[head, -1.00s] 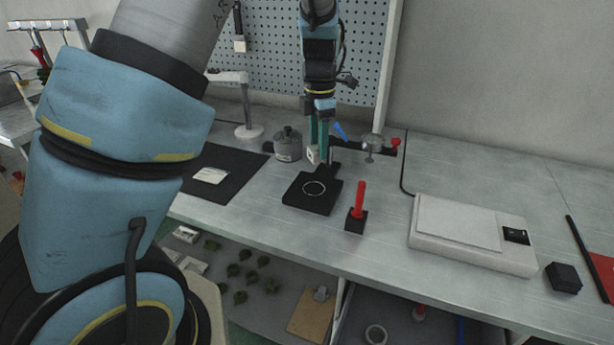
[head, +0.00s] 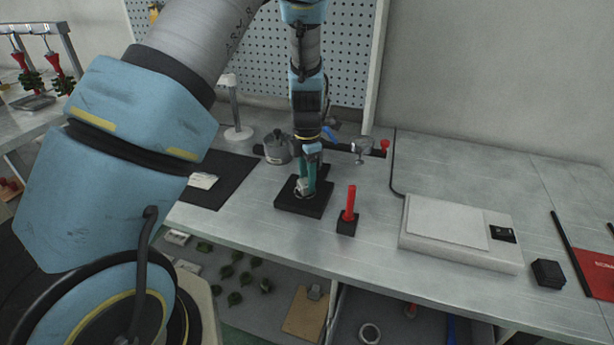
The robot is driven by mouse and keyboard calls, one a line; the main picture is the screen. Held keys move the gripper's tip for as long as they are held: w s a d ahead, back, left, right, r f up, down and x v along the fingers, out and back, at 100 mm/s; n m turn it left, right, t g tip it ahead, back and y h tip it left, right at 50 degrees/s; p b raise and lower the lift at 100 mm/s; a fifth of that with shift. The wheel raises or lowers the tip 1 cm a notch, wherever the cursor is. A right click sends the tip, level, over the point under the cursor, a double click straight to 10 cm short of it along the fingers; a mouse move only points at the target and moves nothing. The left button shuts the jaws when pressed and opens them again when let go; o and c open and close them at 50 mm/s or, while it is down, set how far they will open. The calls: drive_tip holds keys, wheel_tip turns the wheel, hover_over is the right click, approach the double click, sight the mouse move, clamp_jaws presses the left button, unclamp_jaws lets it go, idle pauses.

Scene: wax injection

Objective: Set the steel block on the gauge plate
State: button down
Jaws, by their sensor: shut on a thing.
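The gauge plate (head: 287,203) is a flat black square on the bench, left of the red-handled tool. It had a pale ring marked on top, which my gripper now largely covers. My gripper (head: 306,184) points down over the plate with its teal fingers shut on the small pale steel block (head: 300,187). The block is at the fingertips, low over the plate's middle and partly hidden by the fingers. I cannot tell whether it touches the plate.
A red-handled tool in a black base (head: 347,222) stands close to the right of the plate. A dark mat (head: 222,177) and grey pot (head: 276,148) lie left. A clamp on a black bar (head: 362,150) is behind. A white scale (head: 458,236) and black block (head: 547,273) are further right.

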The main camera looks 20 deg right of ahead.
drive_tip(key=shift+f, duration=0.15)
drive_tip(key=shift+c, duration=1.7)
unclamp_jaws()
wheel_tip(320, 180, up, 12)
drive_tip(key=b, duration=0.3)
drive_tip(key=s+a+m, duration=0.4)
drive_tip(key=a+m, duration=0.6)
drive_tip(key=a, duration=0.5)
drive_tip(key=s+a+r+m+t, duration=0.1)
drive_tip(key=s+a+m, duration=0.3)
drive_tip(key=a+m, duration=0.6)
drive_tip(key=shift+s+a+t, duration=0.2)
drive_tip(key=shift+a+t, duration=0.1)
drive_tip(key=shift+a, duration=2.25)
drive_tip(key=shift+r, duration=0.1)
